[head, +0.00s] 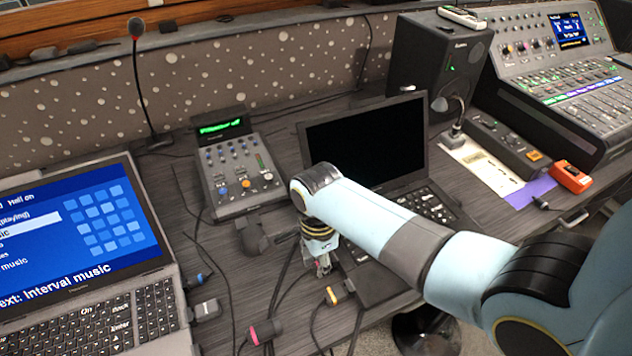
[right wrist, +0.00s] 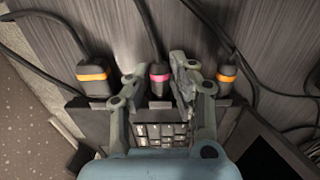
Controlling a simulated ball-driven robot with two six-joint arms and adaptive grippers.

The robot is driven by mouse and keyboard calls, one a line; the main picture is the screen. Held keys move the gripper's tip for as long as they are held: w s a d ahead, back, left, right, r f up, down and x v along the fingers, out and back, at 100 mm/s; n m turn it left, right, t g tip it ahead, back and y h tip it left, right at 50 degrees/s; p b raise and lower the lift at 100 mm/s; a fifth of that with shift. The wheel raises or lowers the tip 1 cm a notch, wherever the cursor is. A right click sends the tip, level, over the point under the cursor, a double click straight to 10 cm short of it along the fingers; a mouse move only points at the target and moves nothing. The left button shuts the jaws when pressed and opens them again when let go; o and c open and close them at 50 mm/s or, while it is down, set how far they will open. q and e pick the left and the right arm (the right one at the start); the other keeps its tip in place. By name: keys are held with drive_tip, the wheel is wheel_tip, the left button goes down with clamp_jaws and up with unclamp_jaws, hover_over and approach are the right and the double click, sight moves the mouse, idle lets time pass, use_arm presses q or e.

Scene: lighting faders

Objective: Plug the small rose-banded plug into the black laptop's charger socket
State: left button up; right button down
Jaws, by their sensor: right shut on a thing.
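The small rose-banded plug (right wrist: 159,76) is between the two fingers of my right gripper (head: 323,266) in the right wrist view. The gripper is shut on it, and its dark cable runs away from the laptop. The black laptop (head: 368,142) stands open with a dark screen in the head view. My right gripper is at its left side edge, and my arm hides part of its keyboard. The laptop's keyboard (right wrist: 165,132) also shows below the plug in the right wrist view. The charger socket is hidden, and I cannot tell whether the plug tip touches it. My left gripper is out of view.
Orange-banded plugs (right wrist: 93,80) and (right wrist: 227,75) flank the held plug closely. Another rose-banded plug (head: 264,332) and a blue-banded plug (head: 203,308) lie on the desk with loose cables. A small mixer (head: 238,180) and a laptop with a blue screen (head: 75,240) stand left.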

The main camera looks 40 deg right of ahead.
drive_tip(key=shift+d+p, duration=0.35)
drive_tip(key=shift+d, duration=0.05)
idle(1.0)
drive_tip(key=c, duration=1.1)
unclamp_jaws()
drive_tip(key=shift+r, duration=0.15)
wheel_tip(320, 180, up, 12)
drive_tip(key=shift+f, duration=0.15)
